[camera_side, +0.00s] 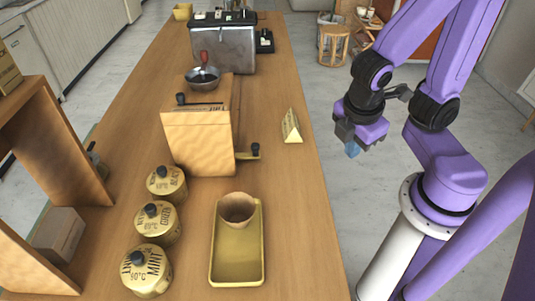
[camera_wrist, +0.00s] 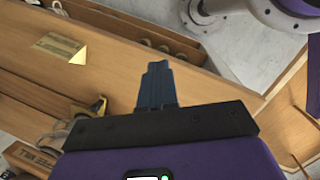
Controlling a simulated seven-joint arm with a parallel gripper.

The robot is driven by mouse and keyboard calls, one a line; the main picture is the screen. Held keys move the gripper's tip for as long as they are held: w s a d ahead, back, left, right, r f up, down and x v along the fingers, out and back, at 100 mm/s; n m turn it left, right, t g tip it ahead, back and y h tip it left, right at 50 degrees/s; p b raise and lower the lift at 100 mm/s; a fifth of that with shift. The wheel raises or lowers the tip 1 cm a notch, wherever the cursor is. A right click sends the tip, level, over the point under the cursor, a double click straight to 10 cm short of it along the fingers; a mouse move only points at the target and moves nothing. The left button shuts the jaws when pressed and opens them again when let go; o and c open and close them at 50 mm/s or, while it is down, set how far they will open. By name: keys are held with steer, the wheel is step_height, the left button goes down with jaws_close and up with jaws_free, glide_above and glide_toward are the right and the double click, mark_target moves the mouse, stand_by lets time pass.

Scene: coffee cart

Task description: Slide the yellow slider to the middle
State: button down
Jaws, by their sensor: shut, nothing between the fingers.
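A yellow piece with a dark knob (camera_side: 247,153) sticks out low on the right side of the wooden box (camera_side: 197,143). It is the likeliest yellow slider, but I cannot tell its track or where along it the piece sits. A small yellow part (camera_wrist: 98,106) shows at the left in the wrist view and may be the same piece. My gripper (camera_side: 352,149) hangs in the air beyond the right edge of the counter, well apart from the box. Its blue fingers (camera_wrist: 157,84) are together and empty in the wrist view.
A yellow wedge-shaped sign (camera_side: 291,126) stands between the box and my gripper. A yellow tray (camera_side: 259,268) with a brown cup (camera_side: 237,208) and several yellow tins (camera_side: 147,270) are at the front. A metal machine (camera_side: 222,47) stands behind. The counter's right strip is mostly clear.

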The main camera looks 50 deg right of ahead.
steer(key=w+a+f+n+t+h, duration=0.4)
steer(key=w+n+t+h, duration=0.15)
steer(key=w+n, duration=0.2)
steer(key=n+t, duration=0.6)
steer(key=n, duration=0.2)
glide_toward(256, 150)
steer(key=shift+y, duration=0.45)
steer(key=x, duration=0.6)
steer(key=shift+w+d, duration=0.1)
steer(key=shift+d, duration=0.2)
steer(key=shift+d, duration=0.1)
steer(key=w+d, duration=1.2)
steer(key=shift+w+d, duration=0.3)
steer(key=shift+w, duration=0.05)
